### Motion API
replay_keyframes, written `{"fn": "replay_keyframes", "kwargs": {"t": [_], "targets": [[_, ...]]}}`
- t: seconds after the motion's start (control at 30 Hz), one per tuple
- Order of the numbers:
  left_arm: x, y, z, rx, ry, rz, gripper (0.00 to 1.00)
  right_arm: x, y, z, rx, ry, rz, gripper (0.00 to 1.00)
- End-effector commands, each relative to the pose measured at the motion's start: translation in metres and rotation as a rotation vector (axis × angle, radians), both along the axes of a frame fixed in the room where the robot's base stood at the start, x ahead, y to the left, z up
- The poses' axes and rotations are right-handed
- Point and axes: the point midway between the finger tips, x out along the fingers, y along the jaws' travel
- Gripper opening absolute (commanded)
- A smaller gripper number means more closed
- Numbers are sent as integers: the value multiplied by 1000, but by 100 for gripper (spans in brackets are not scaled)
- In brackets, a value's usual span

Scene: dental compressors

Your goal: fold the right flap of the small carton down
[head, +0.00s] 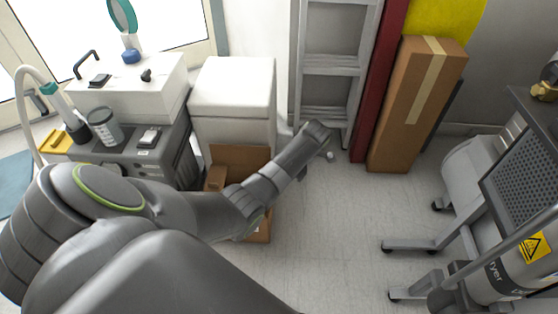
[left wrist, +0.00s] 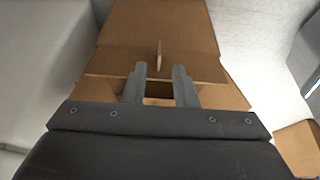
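The small brown carton (head: 240,155) stands on the floor in front of the white cabinet, largely hidden by my left arm in the head view. In the left wrist view, its cardboard panels (left wrist: 160,25) fill the middle, with a dark opening between my fingers. A thin upright piece of cardboard (left wrist: 159,55) shows edge-on just beyond the fingertips. My left gripper (left wrist: 160,68) is over the carton, its two grey fingers apart with a gap between them. Whether they touch cardboard is unclear. Which panel is the right flap is hard to tell. My right gripper is not in view.
A white cabinet (head: 232,90) stands behind the carton. A grey unit (head: 135,150) with a cup is to the left. A ladder (head: 333,65) and tall box (head: 415,105) lean at the back. A wheeled compressor (head: 510,210) is right. The middle floor (head: 335,215) is clear.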

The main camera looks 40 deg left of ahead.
Motion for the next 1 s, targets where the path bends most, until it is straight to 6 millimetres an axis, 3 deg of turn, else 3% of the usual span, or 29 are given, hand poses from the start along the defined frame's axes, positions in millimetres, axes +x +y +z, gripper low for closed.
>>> {"fn": "replay_keyframes", "kwargs": {"t": [0.03, 0.1, 0.3, 0.7, 0.9, 1.0], "targets": [[-2, 4, -15, 1, 0, 1, 25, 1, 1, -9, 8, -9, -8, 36], [-5, 8, -26, 2, 1, 0, 25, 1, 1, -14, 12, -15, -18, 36], [-10, 16, -46, 0, 0, 0, 25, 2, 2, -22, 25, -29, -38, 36], [-11, 18, -51, 0, -1, 0, 25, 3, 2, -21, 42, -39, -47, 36], [-11, 18, -51, 0, -1, 0, 2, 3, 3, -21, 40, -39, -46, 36], [-11, 18, -51, 0, 0, 0, 0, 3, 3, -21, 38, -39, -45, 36]]}}
